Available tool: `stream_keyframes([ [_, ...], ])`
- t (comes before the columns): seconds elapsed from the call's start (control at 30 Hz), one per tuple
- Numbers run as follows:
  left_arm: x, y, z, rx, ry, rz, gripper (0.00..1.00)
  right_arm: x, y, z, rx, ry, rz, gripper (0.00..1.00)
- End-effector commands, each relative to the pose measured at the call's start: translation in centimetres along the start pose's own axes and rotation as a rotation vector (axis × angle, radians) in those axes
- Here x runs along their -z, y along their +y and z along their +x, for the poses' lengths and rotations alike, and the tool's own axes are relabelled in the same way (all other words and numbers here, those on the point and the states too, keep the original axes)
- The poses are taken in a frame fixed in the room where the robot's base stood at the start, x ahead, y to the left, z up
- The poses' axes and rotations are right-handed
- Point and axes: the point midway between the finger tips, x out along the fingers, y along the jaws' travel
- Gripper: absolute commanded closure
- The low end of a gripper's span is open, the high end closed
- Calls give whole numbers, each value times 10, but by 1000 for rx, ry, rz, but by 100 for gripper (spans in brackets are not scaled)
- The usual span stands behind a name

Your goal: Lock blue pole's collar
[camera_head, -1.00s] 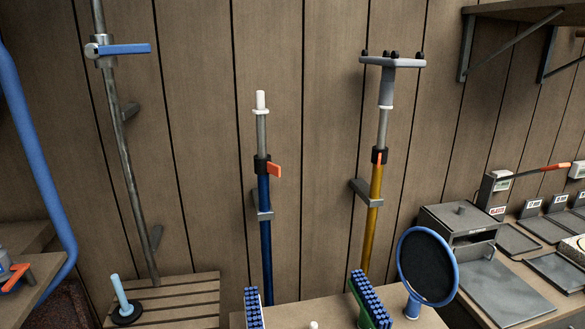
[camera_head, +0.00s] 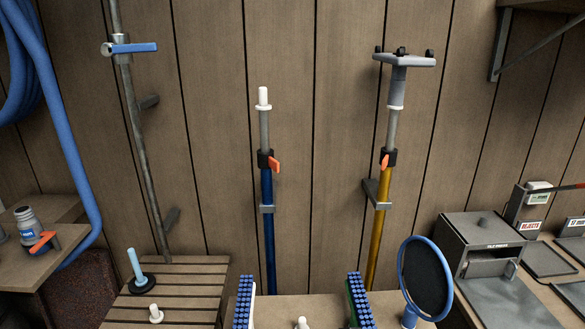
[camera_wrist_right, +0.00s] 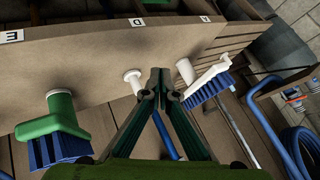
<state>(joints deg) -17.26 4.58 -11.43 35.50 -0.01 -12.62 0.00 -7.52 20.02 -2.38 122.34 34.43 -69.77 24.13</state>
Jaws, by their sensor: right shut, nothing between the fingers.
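The blue pole (camera_head: 267,225) stands upright against the plank wall in the middle of the head view, held by a grey wall bracket (camera_head: 267,209). Its black collar (camera_head: 265,160) sits at the top of the blue tube and carries an orange lever (camera_head: 275,165) that sticks out to the right and tilts down. A grey inner tube with a white tip (camera_head: 263,98) rises above the collar. My right gripper (camera_wrist_right: 160,76) shows in the right wrist view, shut and empty, near a bench with brushes and away from the collar. My left gripper is not in view.
A yellow pole (camera_head: 376,228) with a similar collar stands to the right. A bench with brushes (camera_head: 359,300) and a round blue-rimmed net (camera_head: 425,278) is below. A slatted bench (camera_head: 175,285) and blue hose (camera_head: 62,130) are at left. The wall around the blue pole is clear.

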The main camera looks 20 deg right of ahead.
Motion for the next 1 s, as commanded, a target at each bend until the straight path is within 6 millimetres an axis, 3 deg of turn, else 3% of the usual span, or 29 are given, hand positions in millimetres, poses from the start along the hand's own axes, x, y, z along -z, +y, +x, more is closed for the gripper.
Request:
stream_keyframes([
  [0.17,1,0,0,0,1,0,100,63,-11,-3,100,79,125,100],
  [0.27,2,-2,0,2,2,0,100,112,-18,-11,179,135,225,100],
  [0.37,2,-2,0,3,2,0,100,174,-26,-30,286,203,357,100],
  [0.5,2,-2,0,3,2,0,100,263,-34,-73,456,293,553,100],
  [0.6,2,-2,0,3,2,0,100,313,-38,-106,566,339,665,100],
  [0.7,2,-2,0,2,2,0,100,347,-39,-134,651,369,747,100],
  [0.8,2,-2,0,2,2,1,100,367,-40,-152,703,385,796,100],
  [1.0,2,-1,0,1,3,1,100,375,-40,-160,730,391,821,100],
])
